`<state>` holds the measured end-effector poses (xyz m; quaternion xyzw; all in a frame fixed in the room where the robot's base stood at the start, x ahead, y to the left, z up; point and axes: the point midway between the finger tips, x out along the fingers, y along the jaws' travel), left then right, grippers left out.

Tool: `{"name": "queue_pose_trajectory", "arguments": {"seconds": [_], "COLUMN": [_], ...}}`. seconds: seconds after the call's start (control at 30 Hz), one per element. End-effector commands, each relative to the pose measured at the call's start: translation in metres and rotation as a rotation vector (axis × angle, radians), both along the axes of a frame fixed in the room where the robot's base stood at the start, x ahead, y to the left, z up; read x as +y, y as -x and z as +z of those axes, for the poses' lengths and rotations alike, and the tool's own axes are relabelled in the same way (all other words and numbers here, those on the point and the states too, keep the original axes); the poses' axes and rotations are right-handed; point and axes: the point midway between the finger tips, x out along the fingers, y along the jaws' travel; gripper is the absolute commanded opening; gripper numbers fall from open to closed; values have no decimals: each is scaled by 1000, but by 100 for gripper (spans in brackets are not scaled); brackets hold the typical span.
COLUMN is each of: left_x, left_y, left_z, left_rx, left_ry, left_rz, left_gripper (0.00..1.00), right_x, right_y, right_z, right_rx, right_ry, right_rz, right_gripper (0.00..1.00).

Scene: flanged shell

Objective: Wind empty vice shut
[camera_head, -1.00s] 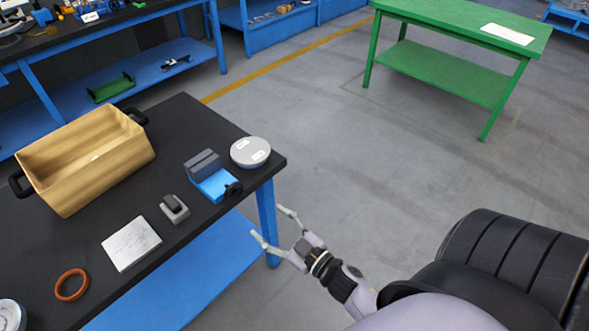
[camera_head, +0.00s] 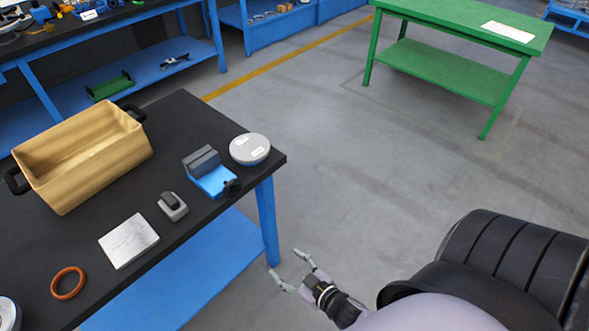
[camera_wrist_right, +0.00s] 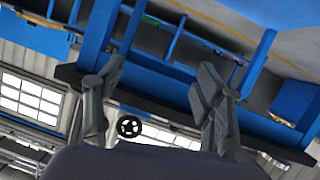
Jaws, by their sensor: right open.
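The vice (camera_head: 212,182) stands near the front right edge of the black-topped bench, with a blue base and dark grey jaws. Nothing shows between the jaws; the width of their gap is hard to tell. Its black handwheel (camera_head: 232,187) faces the bench edge. A black spoked handwheel also shows in the right wrist view (camera_wrist_right: 129,127), between the finger bases in the picture. My right gripper (camera_head: 285,262) is open and empty, off the bench, below and right of the vice in the head view, apart from the handwheel. My left gripper is not in view.
On the bench (camera_head: 190,108), a grey round lidded thing (camera_head: 249,149) sits close beside the vice. A small grey block part (camera_head: 172,206), a metal plate (camera_head: 129,240), an orange ring (camera_head: 68,283) and a tan bin (camera_head: 85,160) lie leftward. Open floor lies right of the bench.

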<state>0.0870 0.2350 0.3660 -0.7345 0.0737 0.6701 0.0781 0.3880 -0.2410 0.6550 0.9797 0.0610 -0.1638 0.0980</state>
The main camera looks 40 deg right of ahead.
Motion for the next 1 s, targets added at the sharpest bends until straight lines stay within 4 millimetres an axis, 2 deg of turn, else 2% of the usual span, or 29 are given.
{"name": "queue_pose_trajectory", "arguments": {"seconds": [0.2,0.4,0.6,1.0], "left_x": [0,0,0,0], "left_y": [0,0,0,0], "left_z": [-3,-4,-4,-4], "left_rx": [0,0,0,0], "left_ry": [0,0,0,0], "left_rz": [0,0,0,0], "left_gripper": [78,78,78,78], "right_x": [2,4,4,4], "right_y": [14,23,27,27], "right_z": [-41,-64,-71,-72], "right_rx": [96,153,174,175], "right_ry": [-8,-11,-12,-11], "right_rz": [-18,-27,-30,-31], "right_gripper": [63,63,63,63]}}
